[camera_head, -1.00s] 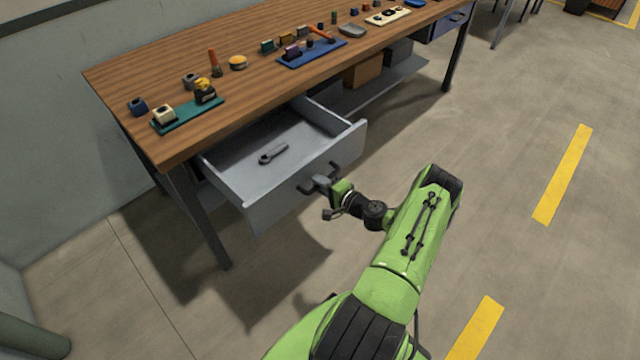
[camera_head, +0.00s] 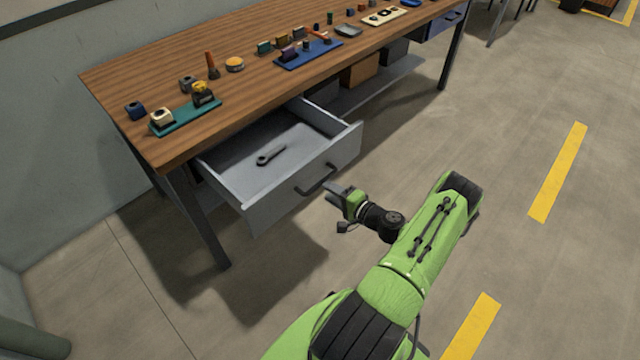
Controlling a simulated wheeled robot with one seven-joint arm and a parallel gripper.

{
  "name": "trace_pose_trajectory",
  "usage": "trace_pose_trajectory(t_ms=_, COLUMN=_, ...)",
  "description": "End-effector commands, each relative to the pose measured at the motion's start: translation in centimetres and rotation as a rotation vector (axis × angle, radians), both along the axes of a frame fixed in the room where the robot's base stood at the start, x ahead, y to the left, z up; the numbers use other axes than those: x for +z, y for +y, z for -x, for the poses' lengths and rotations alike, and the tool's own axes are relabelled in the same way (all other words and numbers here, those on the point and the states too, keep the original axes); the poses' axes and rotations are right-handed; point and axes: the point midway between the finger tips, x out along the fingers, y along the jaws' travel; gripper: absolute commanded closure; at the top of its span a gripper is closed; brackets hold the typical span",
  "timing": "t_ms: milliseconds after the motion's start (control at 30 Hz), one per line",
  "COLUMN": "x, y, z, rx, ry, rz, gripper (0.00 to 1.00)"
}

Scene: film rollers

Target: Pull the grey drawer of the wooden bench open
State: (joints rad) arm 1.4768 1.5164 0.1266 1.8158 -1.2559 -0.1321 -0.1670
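The grey drawer (camera_head: 292,203) of the wooden bench (camera_head: 180,72) stands pulled well out from under the left end of the top. Its black bar handle (camera_head: 316,181) is on the front face and is clear of my gripper. A dark wrench (camera_head: 270,156) lies on the drawer floor. My gripper (camera_head: 335,190) is just right of and in front of the handle, apart from it, with nothing visible in it. Its fingers are small and seen at an angle, so their spacing is unclear.
A teal tray (camera_head: 190,120) and a blue tray (camera_head: 305,55) with small parts sit on the bench top. An orange-brown box (camera_head: 360,69) stands on the lower shelf (camera_head: 400,82). The floor right of the drawer is free, with yellow stripes (camera_head: 558,170).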

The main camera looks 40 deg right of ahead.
Motion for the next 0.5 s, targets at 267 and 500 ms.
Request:
trace_pose_trajectory(t_ms=267, x=1.8, y=-0.3, z=7.3, rx=-0.004, ry=-0.001, rz=0.0, gripper=0.6)
trace_pose_trajectory(t_ms=500, x=2.0, y=-0.3, z=9.4, rx=0.001, ry=-0.001, rz=0.002, gripper=0.6)
